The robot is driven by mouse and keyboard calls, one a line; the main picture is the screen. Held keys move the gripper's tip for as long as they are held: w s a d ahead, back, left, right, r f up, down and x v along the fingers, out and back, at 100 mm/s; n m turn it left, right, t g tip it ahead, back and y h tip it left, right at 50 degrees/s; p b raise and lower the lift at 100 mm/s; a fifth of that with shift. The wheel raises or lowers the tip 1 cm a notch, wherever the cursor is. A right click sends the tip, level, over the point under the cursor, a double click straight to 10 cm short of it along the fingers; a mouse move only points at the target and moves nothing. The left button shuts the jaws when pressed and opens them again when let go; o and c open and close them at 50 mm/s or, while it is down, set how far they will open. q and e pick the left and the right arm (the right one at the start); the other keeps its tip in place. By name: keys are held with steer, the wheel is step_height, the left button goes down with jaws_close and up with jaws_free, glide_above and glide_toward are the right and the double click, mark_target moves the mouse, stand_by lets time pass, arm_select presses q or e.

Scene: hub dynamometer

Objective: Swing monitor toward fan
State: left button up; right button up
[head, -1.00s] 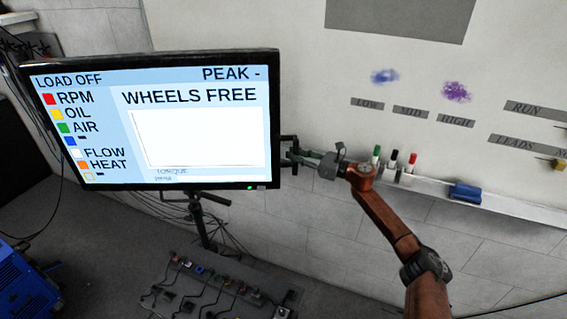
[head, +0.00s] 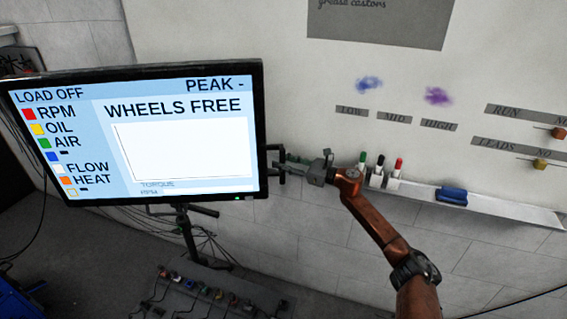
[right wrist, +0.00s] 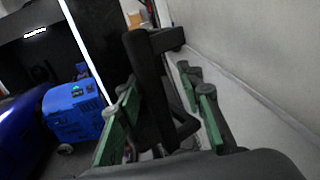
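The monitor (head: 185,148) stands at left in the head view, its lit screen reading "WHEELS FREE". A dark handle (head: 279,150) sticks out from its right edge. My right gripper (head: 286,164) is at this handle, coming from the right. In the right wrist view, the dark handle (right wrist: 150,85) stands between the green-padded fingers of my right gripper (right wrist: 162,118). The fingers are apart, with a gap showing at the right finger; firm contact cannot be made out. I cannot identify a fan in either view. My left gripper is not in view.
A whiteboard wall stands behind, with a ledge (head: 500,208) holding markers (head: 378,172) and a blue eraser (head: 452,196). A pedal or switch panel (head: 205,297) with cables lies below the monitor. A blue machine (right wrist: 72,110) shows at left in the wrist view.

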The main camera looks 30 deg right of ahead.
steer(key=shift+a+f, duration=0.1)
steer(key=shift+s+d+f, duration=0.1)
steer(key=shift+s+d, duration=0.1)
steer(key=shift+s, duration=0.1)
steer(key=v, duration=1.1)
steer(key=shift+d, duration=0.15)
